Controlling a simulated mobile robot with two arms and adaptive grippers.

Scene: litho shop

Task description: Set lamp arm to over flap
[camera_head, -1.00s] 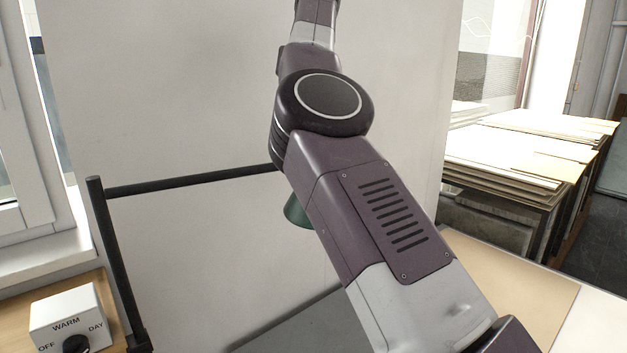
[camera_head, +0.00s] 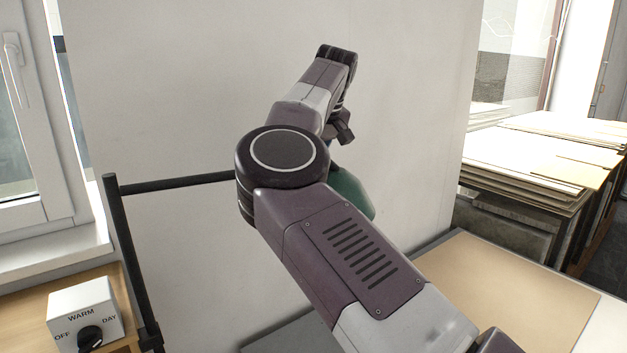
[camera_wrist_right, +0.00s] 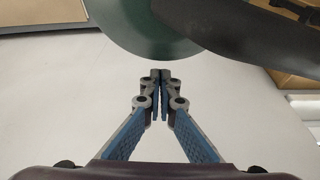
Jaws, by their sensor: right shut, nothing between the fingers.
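The lamp has a black post (camera_head: 127,255) at the left and a black horizontal arm (camera_head: 180,183) running right, behind my right arm. Its green shade (camera_head: 352,192) shows just right of my arm's joint, partly hidden. The shade (camera_wrist_right: 145,28) also fills the top of the right wrist view, with a dark bar (camera_wrist_right: 235,40) across it. My right gripper (camera_wrist_right: 160,76) is shut and empty, its fingertips close to the shade's lower edge in the picture; I cannot tell whether they touch. I cannot pick out the flap with certainty. My left gripper is not in view.
A white switch box (camera_head: 85,312) marked OFF, WARM and DAY sits on a wooden surface by the window. A tan board (camera_head: 510,295) lies on the table at the right. Stacked sheets (camera_head: 530,160) stand behind it. A pale wall (camera_head: 200,80) closes the back.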

